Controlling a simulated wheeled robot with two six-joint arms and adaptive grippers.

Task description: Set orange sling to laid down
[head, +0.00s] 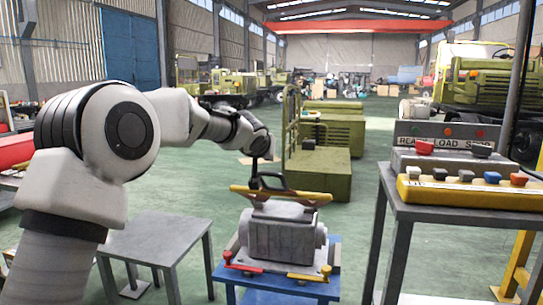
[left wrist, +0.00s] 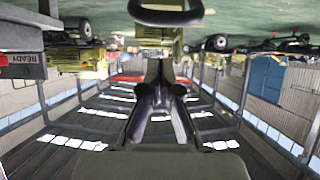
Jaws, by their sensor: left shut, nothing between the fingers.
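A grey cast block (head: 285,235) sits on the blue stand in the head view. An orange-yellow bar (head: 310,197) lies across its top, with a dark loop (head: 270,177) standing up from it. I take this to be the orange sling, though its colour is more yellow. My left gripper (head: 255,172) hangs just above, beside the loop; I cannot tell if they touch. It is shut and empty. In the left wrist view the picture is upside down: the loop (left wrist: 165,18) lies at the top edge, beyond the shut fingers (left wrist: 160,75). My right gripper is not in view.
The blue stand (head: 325,289) carries a red lever (head: 240,267) and a yellow lever (head: 308,277). A grey table (head: 155,240) is at left. At right a table holds a yellow button box (head: 470,192). Green machinery stands behind.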

